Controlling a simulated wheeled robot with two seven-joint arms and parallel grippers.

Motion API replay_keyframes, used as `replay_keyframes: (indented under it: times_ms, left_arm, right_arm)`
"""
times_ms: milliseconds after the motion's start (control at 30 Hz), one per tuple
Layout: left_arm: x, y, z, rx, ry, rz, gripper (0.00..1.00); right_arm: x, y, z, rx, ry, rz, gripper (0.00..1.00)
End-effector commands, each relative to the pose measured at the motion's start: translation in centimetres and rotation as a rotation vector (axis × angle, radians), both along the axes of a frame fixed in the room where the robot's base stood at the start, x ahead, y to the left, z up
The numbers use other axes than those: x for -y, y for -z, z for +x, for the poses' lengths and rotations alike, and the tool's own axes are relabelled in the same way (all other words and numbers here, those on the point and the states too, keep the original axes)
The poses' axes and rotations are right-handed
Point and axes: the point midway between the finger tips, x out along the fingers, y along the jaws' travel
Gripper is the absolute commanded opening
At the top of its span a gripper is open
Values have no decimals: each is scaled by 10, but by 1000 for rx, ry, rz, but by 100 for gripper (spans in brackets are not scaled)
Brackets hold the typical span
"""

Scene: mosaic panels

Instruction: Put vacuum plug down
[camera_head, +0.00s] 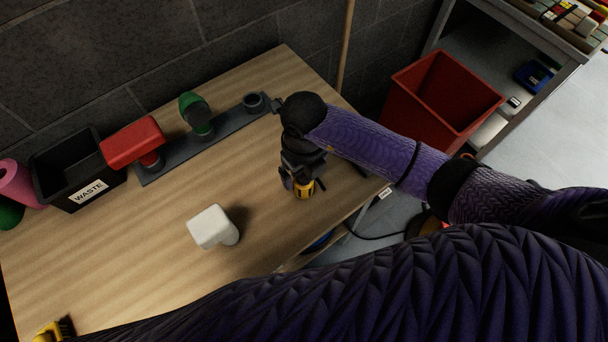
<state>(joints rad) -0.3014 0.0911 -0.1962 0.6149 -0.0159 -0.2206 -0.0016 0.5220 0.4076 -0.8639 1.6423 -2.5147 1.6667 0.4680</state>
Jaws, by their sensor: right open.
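My right gripper (301,183) is over the right part of the wooden table, pointing down, with its jaws open. A small yellow and black piece (304,191) shows at its fingertips, close to the tabletop. I cannot tell whether this is the vacuum plug or part of the gripper, nor whether it touches the table. A black cord (372,236) hangs beyond the table's right edge, beside a red and black object (430,222) partly hidden by my arm. My left gripper cannot be made out.
On the wooden table (150,270), a white block-headed object (211,227) stands left of the gripper. A grey rack (225,138) holds red (133,142) and green (194,110) pieces. A black waste bin (60,165) stands far left, a red bin (440,97) right. Bare tabletop lies between.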

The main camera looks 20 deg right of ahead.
Motion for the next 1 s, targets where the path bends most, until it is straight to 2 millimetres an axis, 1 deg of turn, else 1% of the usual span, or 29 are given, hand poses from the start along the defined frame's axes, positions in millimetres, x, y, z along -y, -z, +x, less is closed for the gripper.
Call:
replay_keyframes:
  times_ms: [33,100,233,367,767,833,867,900,933,967,1000]
  left_arm:
    - [1,-9,0,1,-1,0,100]
    - [1,-13,1,2,-3,-2,100]
    - [3,-17,1,2,-4,-4,100]
    - [3,-18,1,3,-4,-4,100]
    - [-1,-17,2,6,3,3,100]
    - [-3,-17,3,6,4,5,100]
    - [-4,-17,3,7,5,6,100]
    - [-4,-17,3,8,5,7,100]
    - [-4,-17,3,8,5,7,100]
    - [-4,-17,4,9,5,6,100]
    - [-4,-17,4,9,5,6,100]
  right_arm:
    - [0,-19,1,5,-1,1,96]
    - [0,-36,1,4,-1,0,96]
    - [0,-56,0,2,0,1,96]
    - [0,-63,0,0,1,-1,96]
    - [-2,-62,-1,-1,-1,8,96]
    - [-18,-61,-5,-5,-21,103,96]
    - [-33,-62,-10,-9,-36,189,96]
    - [-60,-67,-17,-13,-53,355,96]
    - [-85,-75,-24,-13,-59,513,96]
    - [-110,-90,-31,-11,-50,695,96]
    - [-140,-120,-38,-2,-6,965,96]
